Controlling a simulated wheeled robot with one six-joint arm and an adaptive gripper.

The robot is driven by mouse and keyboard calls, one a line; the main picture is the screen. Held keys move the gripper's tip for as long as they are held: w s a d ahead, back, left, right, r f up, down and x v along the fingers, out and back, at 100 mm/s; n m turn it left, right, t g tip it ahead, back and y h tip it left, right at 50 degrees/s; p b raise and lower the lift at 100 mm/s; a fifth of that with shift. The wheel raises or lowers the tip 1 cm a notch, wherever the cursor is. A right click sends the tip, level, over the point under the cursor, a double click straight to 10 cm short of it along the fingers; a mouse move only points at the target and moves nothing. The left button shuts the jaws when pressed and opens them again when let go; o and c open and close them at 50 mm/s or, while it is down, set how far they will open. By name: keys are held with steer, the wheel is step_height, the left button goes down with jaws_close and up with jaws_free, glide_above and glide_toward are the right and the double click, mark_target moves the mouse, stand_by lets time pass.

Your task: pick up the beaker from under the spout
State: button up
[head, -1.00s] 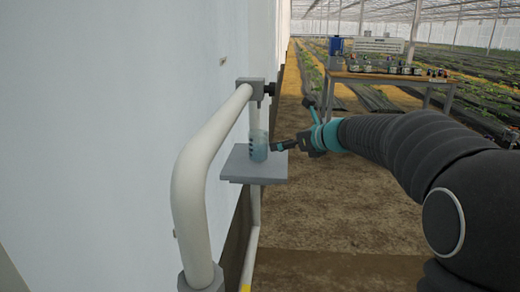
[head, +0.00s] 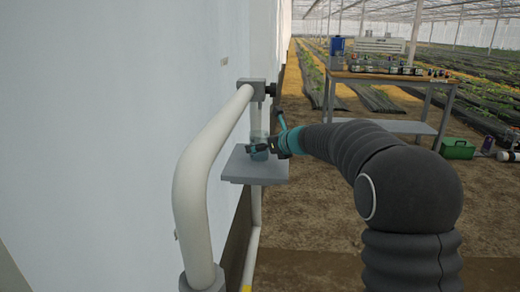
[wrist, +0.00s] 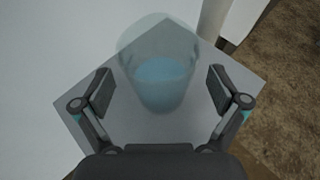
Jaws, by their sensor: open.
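The clear beaker (head: 258,137) stands on a small grey shelf (head: 240,168) under the grey spout block (head: 250,88). In the wrist view the beaker (wrist: 160,80) is see-through and holds pale blue liquid. My gripper (head: 258,149) is at the beaker, in front of its lower part in the head view. In the wrist view my gripper (wrist: 160,93) is open, with one finger on each side of the beaker. Gaps show between both fingers and the glass.
A thick pale pipe (head: 200,160) runs along the white wall (head: 110,120) on the left. A wooden-topped bench (head: 395,78) with several small bottles stands at the back right. A green box (head: 458,148) sits on the ground.

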steer(key=shift+x, duration=0.8)
steer(key=shift+c, duration=0.2)
steer(key=c, duration=1.4)
steer(key=shift+r, duration=0.1)
